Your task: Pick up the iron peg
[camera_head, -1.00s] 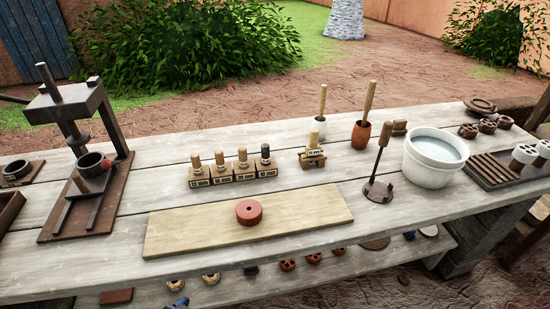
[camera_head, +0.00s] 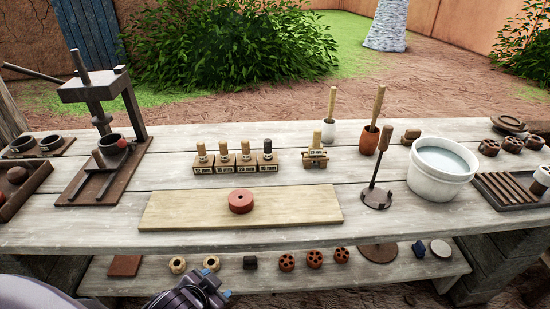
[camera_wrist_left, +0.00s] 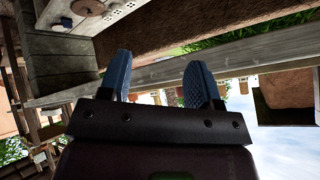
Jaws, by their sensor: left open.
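Several pegs stand in a row of small labelled wooden blocks (camera_head: 236,165) near the middle of the table. The rightmost peg (camera_head: 267,148) has a dark, iron-like top, while the others have pale wooden tops. It stands upright in its block. My left gripper (camera_head: 217,284) is low at the front, below the table's front edge and well apart from the pegs. In the left wrist view its two blue fingers (camera_wrist_left: 160,85) are spread with nothing between them. The peg is not distinguishable in that view. My right gripper is not in view.
A pale board (camera_head: 170,211) with a red disc (camera_head: 241,201) lies in front of the pegs. A dark press (camera_head: 95,95) stands left. A lower shelf (camera_head: 225,283) holds small parts.

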